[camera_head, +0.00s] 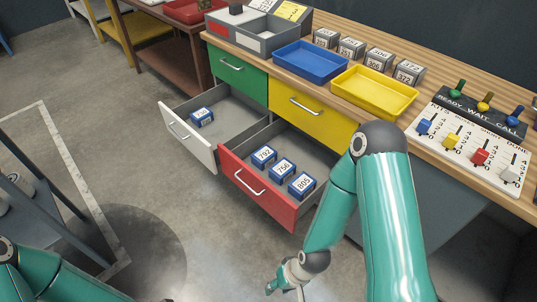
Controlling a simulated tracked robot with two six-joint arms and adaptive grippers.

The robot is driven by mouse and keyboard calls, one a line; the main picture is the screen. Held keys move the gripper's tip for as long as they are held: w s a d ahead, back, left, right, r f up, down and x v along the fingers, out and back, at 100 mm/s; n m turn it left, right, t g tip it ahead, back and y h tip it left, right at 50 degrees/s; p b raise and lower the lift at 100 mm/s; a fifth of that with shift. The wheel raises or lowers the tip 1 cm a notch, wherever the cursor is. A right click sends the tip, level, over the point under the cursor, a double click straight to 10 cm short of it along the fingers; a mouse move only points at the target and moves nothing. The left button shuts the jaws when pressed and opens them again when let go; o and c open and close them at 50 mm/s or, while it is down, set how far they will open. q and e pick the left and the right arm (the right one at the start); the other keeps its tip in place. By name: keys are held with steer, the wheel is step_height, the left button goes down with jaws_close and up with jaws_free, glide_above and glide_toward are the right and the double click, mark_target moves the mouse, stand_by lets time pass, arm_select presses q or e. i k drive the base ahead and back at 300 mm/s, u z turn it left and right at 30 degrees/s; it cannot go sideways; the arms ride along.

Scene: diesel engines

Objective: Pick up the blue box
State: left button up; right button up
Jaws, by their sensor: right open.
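Several small blue boxes with white number labels lie in open drawers. One blue box (202,117) sits in the pulled-out white drawer (188,137). Three more sit in a row in the open red drawer (257,189): a box marked 792 (264,157), a box marked 756 (282,169) and a box marked 805 (301,186). My right gripper (283,290) is at the bottom edge, open and apart from the boxes, below and in front of the red drawer. Its fingertips are partly cut off. My left arm shows at the lower left, but its gripper is out of the picture.
On the wooden bench stand a blue tray (310,63), a yellow tray (375,92), several grey numbered boxes (351,47) and a lever panel (474,130). A shut green drawer (237,72) and yellow drawer (305,113) sit beneath. Floor left of the drawers is clear.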

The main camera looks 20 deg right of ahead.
mark_target(263, 158)
steer(key=i, duration=0.85)
steer(key=u, duration=0.05)
